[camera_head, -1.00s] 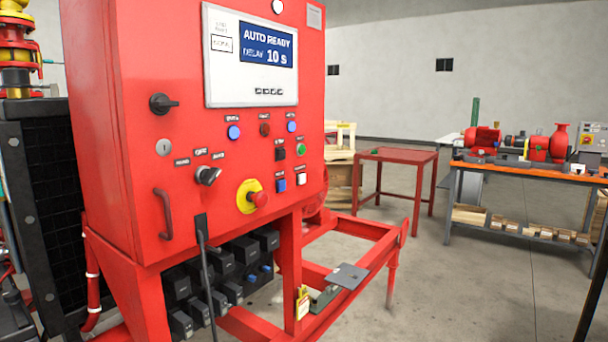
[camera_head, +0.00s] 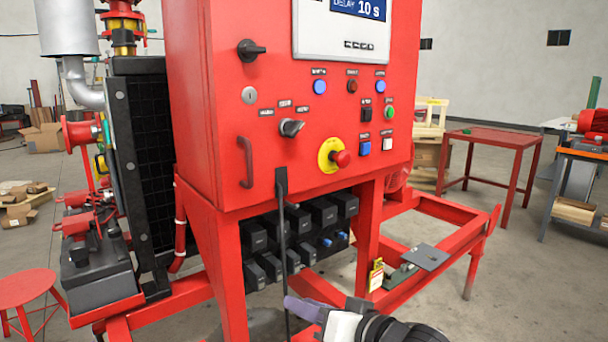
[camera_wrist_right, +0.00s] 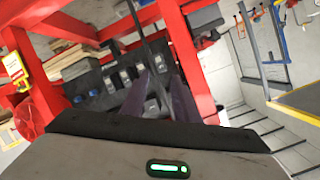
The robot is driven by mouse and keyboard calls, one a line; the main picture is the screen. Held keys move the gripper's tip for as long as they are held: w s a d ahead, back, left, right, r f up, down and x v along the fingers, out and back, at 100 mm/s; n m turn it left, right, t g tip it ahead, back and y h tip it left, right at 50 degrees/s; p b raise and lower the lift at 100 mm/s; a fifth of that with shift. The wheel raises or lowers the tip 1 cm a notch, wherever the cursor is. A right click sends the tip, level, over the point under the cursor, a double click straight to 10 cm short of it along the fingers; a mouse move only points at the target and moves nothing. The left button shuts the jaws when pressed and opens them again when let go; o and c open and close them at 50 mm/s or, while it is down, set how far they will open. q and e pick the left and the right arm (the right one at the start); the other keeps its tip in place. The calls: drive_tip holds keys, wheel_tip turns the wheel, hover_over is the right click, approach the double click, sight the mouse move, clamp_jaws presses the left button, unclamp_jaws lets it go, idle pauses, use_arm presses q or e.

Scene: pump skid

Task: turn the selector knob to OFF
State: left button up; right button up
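The selector knob (camera_head: 291,128) is a small grey and black knob on the front of the red control panel (camera_head: 228,112), with three small labels above it. Its pointer is tilted; the label text is too small to read. A black rotary handle (camera_head: 250,50) sits higher on the same panel. My right gripper (camera_head: 298,306) is at the bottom of the head view, well below the knob and apart from the panel. In the right wrist view its two purple fingers (camera_wrist_right: 160,76) stand apart with nothing between them. My left gripper is not in view.
A red emergency stop button (camera_head: 340,158) on a yellow base is right of the knob, and a door handle (camera_head: 245,162) is left. A black lever (camera_head: 282,215) rises below the panel before several black boxes (camera_head: 318,212). A red table (camera_head: 492,140) stands at right.

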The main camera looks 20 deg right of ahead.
wheel_tip(320, 180, up, 19)
drive_tip(key=w+d+m+t+b, duration=0.2)
drive_tip(key=d, duration=0.1)
drive_tip(key=m+t, duration=0.2)
approach(298, 129)
drive_tip(key=x, duration=0.9)
drive_tip(key=shift+w, duration=0.1)
drive_tip(key=c, duration=0.6)
clamp_jaws()
drive_tip(key=shift+p, duration=0.3)
